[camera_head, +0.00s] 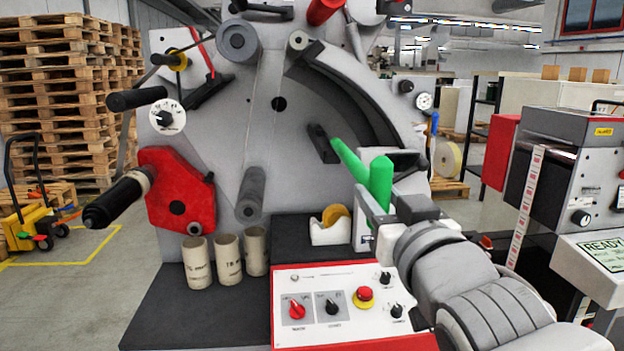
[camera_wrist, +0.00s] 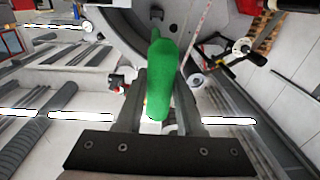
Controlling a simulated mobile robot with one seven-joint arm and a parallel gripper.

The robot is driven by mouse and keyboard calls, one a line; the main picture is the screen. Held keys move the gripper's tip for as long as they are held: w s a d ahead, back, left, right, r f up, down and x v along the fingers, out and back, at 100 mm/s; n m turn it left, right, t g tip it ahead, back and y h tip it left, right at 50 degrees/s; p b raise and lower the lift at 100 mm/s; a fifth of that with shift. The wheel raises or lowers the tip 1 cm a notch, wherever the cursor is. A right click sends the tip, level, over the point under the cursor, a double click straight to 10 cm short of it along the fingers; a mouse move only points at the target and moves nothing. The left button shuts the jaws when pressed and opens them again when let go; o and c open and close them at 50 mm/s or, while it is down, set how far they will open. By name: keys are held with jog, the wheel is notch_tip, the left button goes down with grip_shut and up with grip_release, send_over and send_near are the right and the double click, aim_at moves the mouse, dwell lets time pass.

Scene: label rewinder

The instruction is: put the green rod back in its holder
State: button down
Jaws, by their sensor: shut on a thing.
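The green rod (camera_head: 381,181) is held upright or nearly so in my gripper (camera_head: 376,213), in front of the machine's right side. A slimmer, brighter green length (camera_head: 347,158) slants up and left from beside it toward a dark stub (camera_head: 322,144) on the machine's face. I cannot tell whether the two green parts are one piece. In the wrist view the green rod (camera_wrist: 160,75) lies between the two fingers of my gripper (camera_wrist: 166,100), pointing away from the camera. I cannot tell which part is the rod's holder.
A control panel (camera_head: 330,304) with knobs and a red button is below. A tape dispenser (camera_head: 331,226) and several card tubes (camera_head: 228,258) stand on the dark base. A grey label printer (camera_head: 569,170) stands at the right. Rollers stick out from the machine's face.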

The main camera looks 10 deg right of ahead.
jog(key=shift+w, duration=0.15)
send_near(343, 154)
jog(key=shift+w+d+f, duration=0.1)
jog(key=shift+w+f, duration=0.05)
jog(key=shift+w, duration=1.2)
jog(key=shift+w+d+f, duration=0.1)
jog(key=shift+w+f, duration=0.05)
jog(key=shift+w, duration=1.25)
jog(key=shift+w+p, duration=1)
jog(key=shift+w, duration=3)
jog(key=shift+f, duration=0.1)
jog(key=shift+w+f+b, duration=0.1)
jog(key=shift+w+b, duration=0.05)
jog(key=shift+b, duration=0.25)
jog(key=shift+w+f, duration=0.1)
jog(key=shift+w, duration=0.05)
jog(key=shift+f+b, duration=0.95)
jog(key=shift+b, duration=0.75)
